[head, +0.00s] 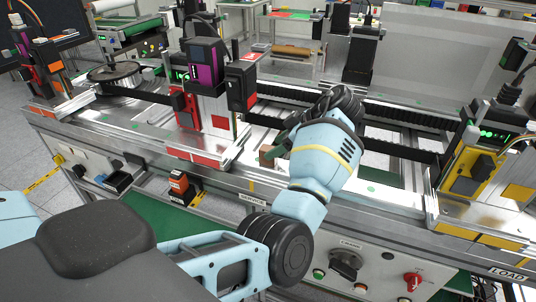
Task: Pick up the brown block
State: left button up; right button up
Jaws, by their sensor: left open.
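A small brown block (267,157) shows beside the metal rail at the middle of the machine bench, partly hidden by my left gripper. My left arm comes in from the lower left, bends at the elbow and reaches over the bench. My left gripper (279,149) is open, mostly hidden by my own wrist, with its visible tip right at the block. I cannot tell whether it touches the block. My right gripper is not in view.
A purple and black unit with a red base (205,65) stands left of the block. A yellow unit (475,170) stands at the right. Dark rails cross the bench behind my wrist. A control panel (372,268) with knobs faces front.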

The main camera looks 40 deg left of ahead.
aim_at(269, 148)
pick_arm(q)
jog(key=shift+s+a+f, duration=0.15)
jog(key=shift+s+a, duration=0.05)
jog(key=shift+a, duration=0.05)
jog(key=p+x, duration=0.1)
jog(key=x, duration=0.3)
jog(key=shift+s+a, duration=0.15)
jog(key=shift+a, duration=0.1)
jog(key=c, duration=1.1)
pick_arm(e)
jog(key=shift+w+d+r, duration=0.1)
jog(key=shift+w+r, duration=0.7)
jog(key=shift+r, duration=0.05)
